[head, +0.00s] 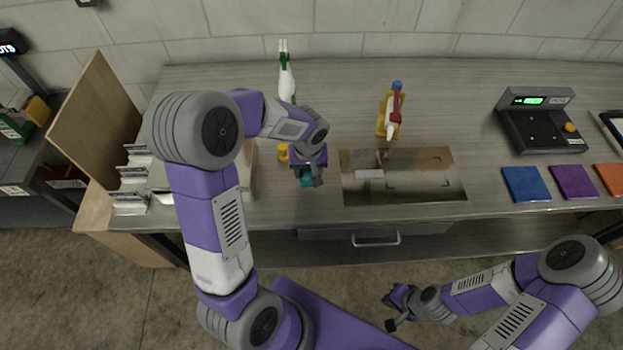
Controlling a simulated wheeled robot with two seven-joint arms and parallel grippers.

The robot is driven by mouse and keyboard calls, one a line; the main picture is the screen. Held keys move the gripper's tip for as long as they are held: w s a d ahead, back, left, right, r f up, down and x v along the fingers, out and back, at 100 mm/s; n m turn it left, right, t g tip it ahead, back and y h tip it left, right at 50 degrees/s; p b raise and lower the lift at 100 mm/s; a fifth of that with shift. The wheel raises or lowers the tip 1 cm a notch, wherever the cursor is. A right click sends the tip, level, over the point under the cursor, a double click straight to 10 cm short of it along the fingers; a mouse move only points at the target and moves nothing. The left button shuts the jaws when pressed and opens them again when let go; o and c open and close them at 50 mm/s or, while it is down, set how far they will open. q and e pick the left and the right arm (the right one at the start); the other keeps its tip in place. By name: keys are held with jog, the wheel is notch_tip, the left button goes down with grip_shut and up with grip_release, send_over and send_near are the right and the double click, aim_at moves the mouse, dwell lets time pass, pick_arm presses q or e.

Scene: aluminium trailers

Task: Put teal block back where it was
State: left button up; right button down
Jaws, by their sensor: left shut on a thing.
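The teal block (306,182) is mostly hidden under my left gripper (312,178); only a small part of it shows. My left gripper is shut on it, over the front middle of the counter, just left of the brownish metal panel (453,187). I cannot tell whether the block touches the counter. My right gripper (389,311) is open and empty in front of the counter, below the drawer handle.
A small yellow-orange piece (283,152) stands just left of my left gripper. A white-green bottle (287,88) and a yellow-red item (391,112) stand behind. A scale (541,122) and blue (525,184), purple (573,182) and orange (612,179) squares lie right.

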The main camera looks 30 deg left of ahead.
aim_at(309, 189)
pick_arm(q)
jog(key=shift+s+f, duration=0.2)
jog(key=shift+f, duration=0.6)
jog(key=shift+w+f+b, duration=0.15)
jog(key=shift+f+b, duration=0.15)
jog(key=shift+f, duration=1.9)
jog(key=shift+f, duration=0.1)
jog(key=o, duration=0.6)
jog(key=shift+f+b, duration=0.1)
jog(key=shift+b, duration=0.2)
jog(key=shift+c, duration=0.2)
jog(key=o, duration=0.4)
jog(key=shift+o, duration=0.2)
jog(key=shift+r, duration=0.2)
